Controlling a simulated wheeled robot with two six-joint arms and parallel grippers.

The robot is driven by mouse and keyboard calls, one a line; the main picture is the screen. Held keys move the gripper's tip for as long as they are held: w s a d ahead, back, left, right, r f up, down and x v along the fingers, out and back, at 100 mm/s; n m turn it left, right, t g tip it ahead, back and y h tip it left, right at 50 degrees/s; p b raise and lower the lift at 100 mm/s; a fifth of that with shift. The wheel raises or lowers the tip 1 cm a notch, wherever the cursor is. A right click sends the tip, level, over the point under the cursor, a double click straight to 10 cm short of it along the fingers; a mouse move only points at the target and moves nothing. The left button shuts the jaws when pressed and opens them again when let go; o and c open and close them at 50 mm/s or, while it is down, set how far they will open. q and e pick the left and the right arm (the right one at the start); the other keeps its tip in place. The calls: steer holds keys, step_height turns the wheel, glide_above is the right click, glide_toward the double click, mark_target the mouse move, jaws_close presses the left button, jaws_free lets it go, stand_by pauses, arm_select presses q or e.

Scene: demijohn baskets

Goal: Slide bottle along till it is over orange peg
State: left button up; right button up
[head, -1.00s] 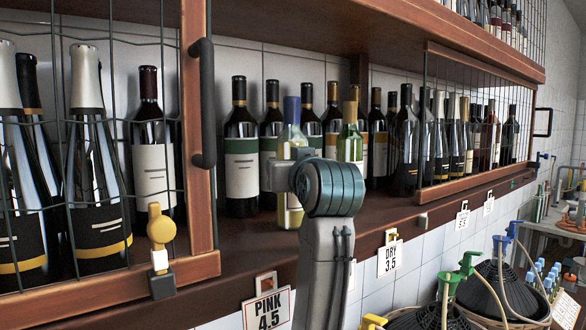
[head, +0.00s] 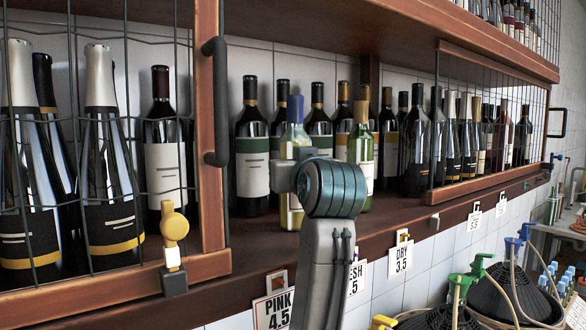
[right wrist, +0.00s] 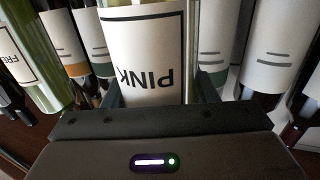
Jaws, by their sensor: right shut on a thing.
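The bottle is pale yellow with a blue cap (head: 294,120) and stands upright over the shelf, partly hidden by my right arm. My right gripper (right wrist: 160,95) is shut around it, and its white PINK label (right wrist: 143,50) shows upside down in the right wrist view. I cannot tell surely which is the orange peg. My left gripper is not in view.
A green bottle (head: 361,150) stands right of the held one; it also shows in the right wrist view (right wrist: 42,50). Dark wine bottles (head: 253,150) line the back. A wood-framed mesh door (head: 209,140) with a black handle stands at the left.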

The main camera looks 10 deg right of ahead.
steer(key=shift+s+a, duration=0.1)
steer(key=shift+a, duration=0.05)
steer(key=shift+s+a, duration=0.2)
steer(key=shift+a, duration=0.25)
steer(key=shift+s+b, duration=0.1)
steer(key=shift+b, duration=0.2)
steer(key=shift+s+a+b, duration=0.1)
steer(key=shift+b, duration=0.3)
steer(key=shift+s+a+r+b, duration=0.1)
steer(key=shift+s+a+b, duration=0.25)
steer(key=shift+b, duration=2.3)
steer(key=shift+s, duration=0.1)
steer(key=shift+b, duration=0.6)
steer(key=shift+s+a+b, duration=0.2)
steer(key=shift+a+b, duration=0.1)
steer(key=shift+b, duration=0.95)
